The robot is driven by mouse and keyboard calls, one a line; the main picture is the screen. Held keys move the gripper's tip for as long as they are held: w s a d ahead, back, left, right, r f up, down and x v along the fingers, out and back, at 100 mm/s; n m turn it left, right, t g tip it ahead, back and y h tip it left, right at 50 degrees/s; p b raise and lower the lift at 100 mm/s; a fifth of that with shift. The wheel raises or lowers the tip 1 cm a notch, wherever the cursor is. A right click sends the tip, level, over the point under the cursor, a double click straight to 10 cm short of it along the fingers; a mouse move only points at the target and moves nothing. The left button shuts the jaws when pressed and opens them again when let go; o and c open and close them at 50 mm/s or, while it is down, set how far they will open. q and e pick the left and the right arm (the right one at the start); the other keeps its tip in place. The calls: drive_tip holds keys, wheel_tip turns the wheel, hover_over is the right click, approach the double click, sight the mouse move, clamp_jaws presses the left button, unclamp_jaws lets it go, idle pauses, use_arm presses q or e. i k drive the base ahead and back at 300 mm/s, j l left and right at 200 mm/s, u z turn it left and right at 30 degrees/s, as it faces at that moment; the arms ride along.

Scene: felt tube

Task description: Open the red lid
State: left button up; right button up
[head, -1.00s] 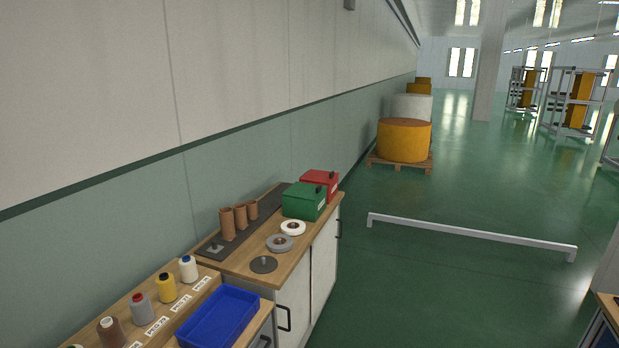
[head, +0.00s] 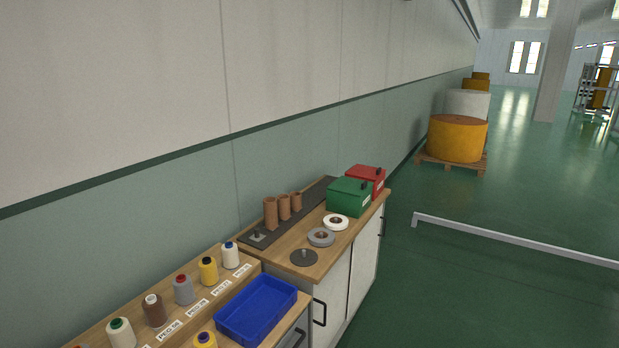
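The red box with its red lid (head: 367,172) stands at the far end of the wooden-topped cabinet, right behind the green box (head: 349,196). The red lid looks closed, with a small dark handle (head: 378,172) on it. The green box hides part of the red box's front. Neither of my grippers is in view.
On the cabinet top (head: 283,268) are tape rolls (head: 321,237), a dark disc (head: 304,257) and brown tubes (head: 283,207) on a dark strip. Nearer are thread spools (head: 183,289) and a blue tray (head: 256,309). A low grey rail (head: 510,238) crosses the green floor. The floor beside the cabinet is clear.

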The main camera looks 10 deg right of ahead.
sight(364, 172)
drive_tip(key=i+l+z, duration=0.6)
drive_tip(key=i+z, duration=0.2)
drive_tip(key=i, duration=0.15)
drive_tip(key=i+l+z, duration=0.1)
drive_tip(key=i+z, duration=0.3)
drive_tip(key=i, duration=0.75)
drive_tip(key=i+l+u, duration=0.1)
drive_tip(key=i, duration=0.7)
drive_tip(key=i+l, duration=0.1)
drive_tip(key=i, duration=0.65)
drive_tip(key=j+u, duration=0.05)
